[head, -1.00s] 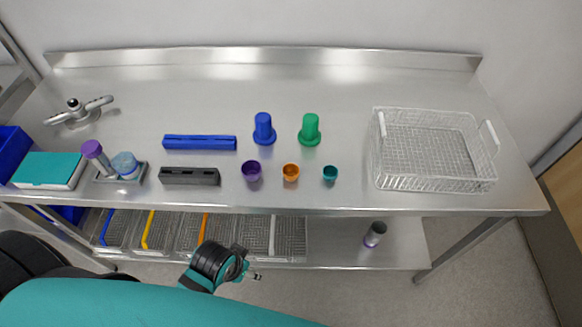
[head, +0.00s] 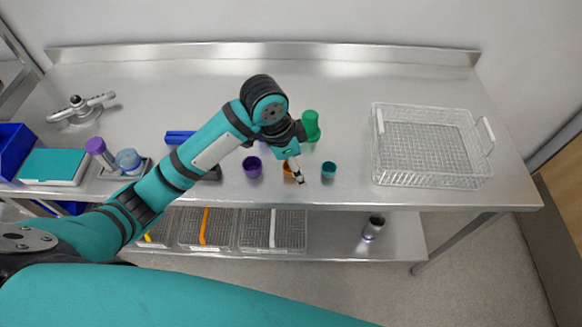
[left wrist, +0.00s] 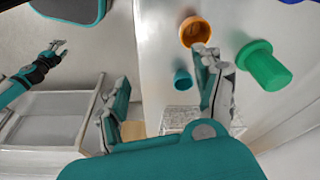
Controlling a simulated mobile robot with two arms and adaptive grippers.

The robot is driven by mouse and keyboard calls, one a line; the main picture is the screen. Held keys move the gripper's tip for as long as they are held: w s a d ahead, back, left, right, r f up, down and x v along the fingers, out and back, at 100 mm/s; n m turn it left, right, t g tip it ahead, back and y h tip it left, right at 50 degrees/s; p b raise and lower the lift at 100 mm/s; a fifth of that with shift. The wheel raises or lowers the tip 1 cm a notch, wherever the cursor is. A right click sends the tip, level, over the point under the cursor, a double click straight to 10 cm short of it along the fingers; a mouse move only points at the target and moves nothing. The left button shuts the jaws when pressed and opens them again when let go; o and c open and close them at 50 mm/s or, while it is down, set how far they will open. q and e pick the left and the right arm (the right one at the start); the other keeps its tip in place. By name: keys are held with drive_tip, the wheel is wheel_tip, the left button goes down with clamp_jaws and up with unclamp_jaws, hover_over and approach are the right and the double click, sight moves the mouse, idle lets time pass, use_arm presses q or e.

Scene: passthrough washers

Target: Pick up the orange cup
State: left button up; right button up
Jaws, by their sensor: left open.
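The orange cup (head: 287,169) stands on the steel table, mostly hidden by my left gripper (head: 297,173) in the head view. In the left wrist view the orange cup (left wrist: 195,31) shows its open rim, close to the tip of one finger. My left gripper (left wrist: 163,85) is open, with nothing between its fingers; the cup lies beyond them. What looks like my right gripper (left wrist: 54,50) is at the upper left of the left wrist view, away from the cups; its jaws are too small to judge.
A purple cup (head: 253,168) stands left of the orange cup and a teal cup (head: 328,170) right of it. A green container (head: 311,125) stands behind. A wire basket (head: 428,178) is at the right. Bare table lies between teal cup and basket.

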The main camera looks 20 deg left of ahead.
use_arm(q)
drive_tip(key=w+a+r+m+y, duration=0.1)
drive_tip(key=w+a+r, duration=0.1)
drive_tip(key=r, duration=0.2)
drive_tip(key=w+a+r+m, duration=0.1)
drive_tip(key=w+a+r, duration=0.1)
drive_tip(key=a+r, duration=0.15)
drive_tip(key=shift+g, duration=0.4)
drive_tip(key=f+p, duration=0.1)
drive_tip(key=f, duration=0.2)
drive_tip(key=d+f+p, duration=0.1)
drive_tip(key=f, duration=0.3)
drive_tip(key=w+d+f+p, duration=0.1)
drive_tip(key=f, duration=0.2)
drive_tip(key=shift+d+f, duration=0.15)
drive_tip(key=shift+f, duration=0.2)
drive_tip(key=f, duration=0.1)
drive_tip(key=f+p, duration=0.1)
drive_tip(key=f, duration=0.1)
drive_tip(key=f+p, duration=0.1)
drive_tip(key=shift+d+f, duration=0.25)
drive_tip(key=shift+f, duration=0.45)
drive_tip(key=shift+c, duration=0.4)
drive_tip(key=c, duration=1)
